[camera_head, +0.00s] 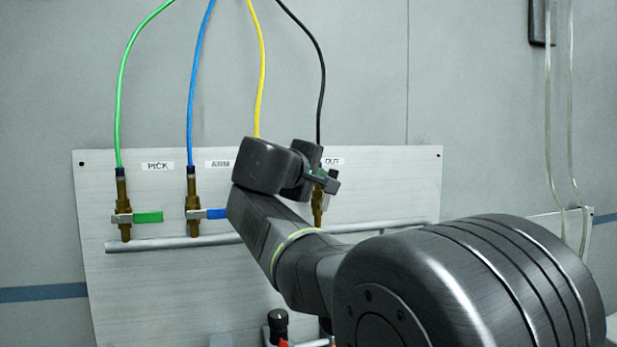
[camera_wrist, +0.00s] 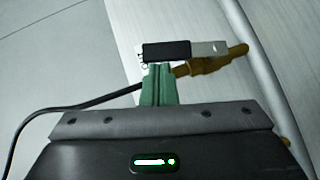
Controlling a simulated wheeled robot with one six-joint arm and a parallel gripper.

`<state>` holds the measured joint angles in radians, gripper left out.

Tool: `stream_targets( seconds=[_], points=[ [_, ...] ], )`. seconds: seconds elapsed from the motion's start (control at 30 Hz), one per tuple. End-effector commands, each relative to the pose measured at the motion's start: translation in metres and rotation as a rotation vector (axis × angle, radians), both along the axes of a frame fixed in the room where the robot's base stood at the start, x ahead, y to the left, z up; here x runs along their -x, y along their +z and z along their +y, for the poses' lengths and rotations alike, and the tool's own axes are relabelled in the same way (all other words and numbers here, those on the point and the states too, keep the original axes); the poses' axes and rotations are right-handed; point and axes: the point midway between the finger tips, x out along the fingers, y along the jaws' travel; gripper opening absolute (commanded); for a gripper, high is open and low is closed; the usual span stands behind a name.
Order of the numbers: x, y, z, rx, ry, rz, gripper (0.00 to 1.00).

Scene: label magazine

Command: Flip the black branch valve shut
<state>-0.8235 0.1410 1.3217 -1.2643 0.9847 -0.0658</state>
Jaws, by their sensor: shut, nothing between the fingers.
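The black branch valve has a brass body (camera_head: 317,210), below the OUT label at the right end of the panel's row; my gripper and wrist hide its upper part. In the wrist view its black lever handle (camera_wrist: 167,52), with a silver plate end, lies roughly along the brass body (camera_wrist: 212,64), pointing to the hose side. My gripper (camera_head: 317,173) is at the valve. Its green fingers (camera_wrist: 158,72) are together and empty, their tips right beside the black handle; I cannot tell whether they touch.
Green (camera_head: 149,217) and blue (camera_head: 216,213) handles point sideways across their valves at left. My arm hides the yellow line's valve. A grey pipe (camera_head: 170,243) runs below the valves. The black hose (camera_head: 321,80) rises above the OUT valve. Clear tubes (camera_head: 548,120) hang at right.

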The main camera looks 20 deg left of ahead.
Motion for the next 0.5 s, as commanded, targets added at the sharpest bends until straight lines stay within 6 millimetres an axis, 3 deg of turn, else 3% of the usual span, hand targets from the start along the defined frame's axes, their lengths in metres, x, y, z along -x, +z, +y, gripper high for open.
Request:
stream_targets(
  seconds=[0.5],
  points=[
    [-0.023,-0.002,-0.031,-0.105,-0.002,0.082,0.00]
  ],
)
